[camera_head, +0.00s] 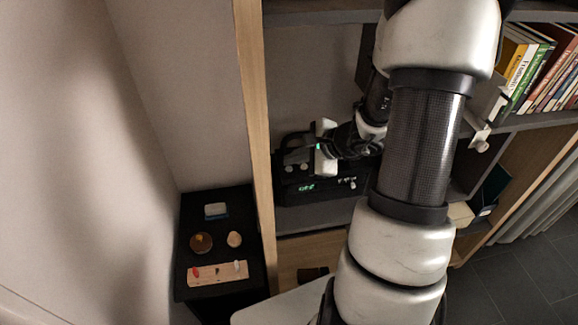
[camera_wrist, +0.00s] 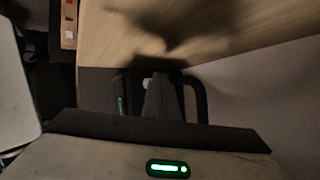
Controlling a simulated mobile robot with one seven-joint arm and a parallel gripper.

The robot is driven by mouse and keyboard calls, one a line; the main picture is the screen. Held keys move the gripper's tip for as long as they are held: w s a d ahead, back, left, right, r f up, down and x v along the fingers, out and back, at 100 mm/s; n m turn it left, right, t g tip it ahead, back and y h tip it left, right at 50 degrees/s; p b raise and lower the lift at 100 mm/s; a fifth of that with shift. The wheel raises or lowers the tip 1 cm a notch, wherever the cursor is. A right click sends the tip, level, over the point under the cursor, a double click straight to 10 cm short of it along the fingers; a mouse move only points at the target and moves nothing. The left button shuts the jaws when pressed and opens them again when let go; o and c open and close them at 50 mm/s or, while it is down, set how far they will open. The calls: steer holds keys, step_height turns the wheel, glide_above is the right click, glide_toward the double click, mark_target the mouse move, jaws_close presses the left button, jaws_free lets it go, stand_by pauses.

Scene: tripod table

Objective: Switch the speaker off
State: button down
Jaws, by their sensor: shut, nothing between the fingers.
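The speaker (camera_head: 325,187) is a black box on the shelf. Its front has a small green lit display (camera_head: 306,187) at the left, too small to read surely, and small pale controls (camera_head: 349,183) at the right. My gripper (camera_head: 293,152) is shut and empty. It is at the upper left of the speaker, close to it; I cannot tell if it touches. My wrist and gripper hide part of the speaker's top. In the wrist view, the dark fingers (camera_wrist: 161,96) point at a dark shape with a black frame, and a green glow shows beside them.
The shelf's wooden side panel (camera_head: 254,130) stands just left of the speaker. Beyond it is a black stand (camera_head: 224,286) with small round items and a wooden strip with red and white parts (camera_head: 217,274). Books (camera_head: 540,75) fill the upper right shelf.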

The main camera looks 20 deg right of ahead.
mark_target(293, 172)
steer(key=shift+r, duration=0.15)
step_height(293, 172, up, 5)
steer(key=p, duration=0.3)
stand_by(0.4)
stand_by(0.6)
